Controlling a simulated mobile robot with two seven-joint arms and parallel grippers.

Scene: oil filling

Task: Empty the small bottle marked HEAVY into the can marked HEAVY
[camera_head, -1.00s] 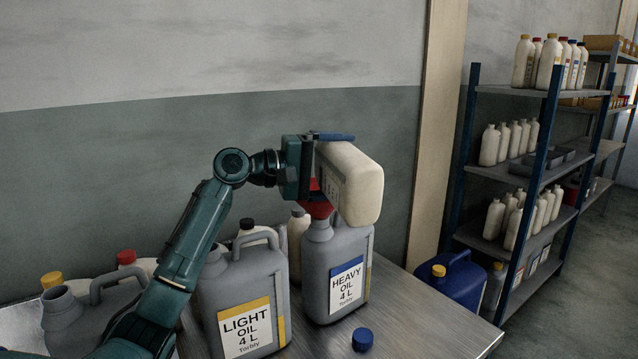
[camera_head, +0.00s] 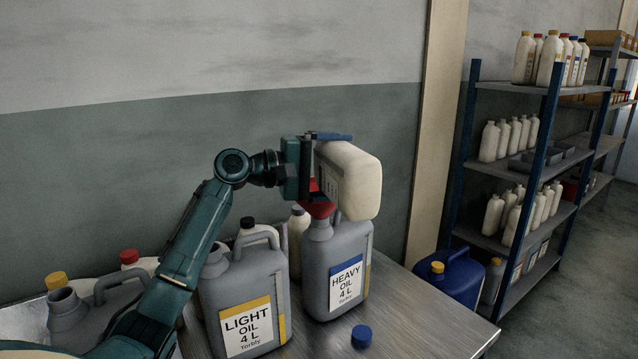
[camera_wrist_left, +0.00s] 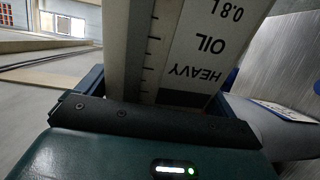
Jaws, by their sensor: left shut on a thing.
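My left gripper (camera_head: 301,170) is shut on a cream small bottle (camera_head: 352,180), tipped over above the grey HEAVY can (camera_head: 325,268). The bottle's HEAVY OIL label (camera_wrist_left: 205,60) reads upside down in the left wrist view. A red funnel (camera_head: 318,206) sits at the can's mouth, under the bottle's near end. The bottle's neck is hidden behind my gripper, and I cannot see whether oil is flowing. The can stands upright with a blue-banded label. My right gripper is not in view.
A grey LIGHT can (camera_head: 245,300) stands left of the HEAVY can. A loose blue cap (camera_head: 362,337) lies on the metal table (camera_head: 420,320), whose right part is clear. Several capped bottles stand behind. A shelf rack (camera_head: 540,150) stands at the right.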

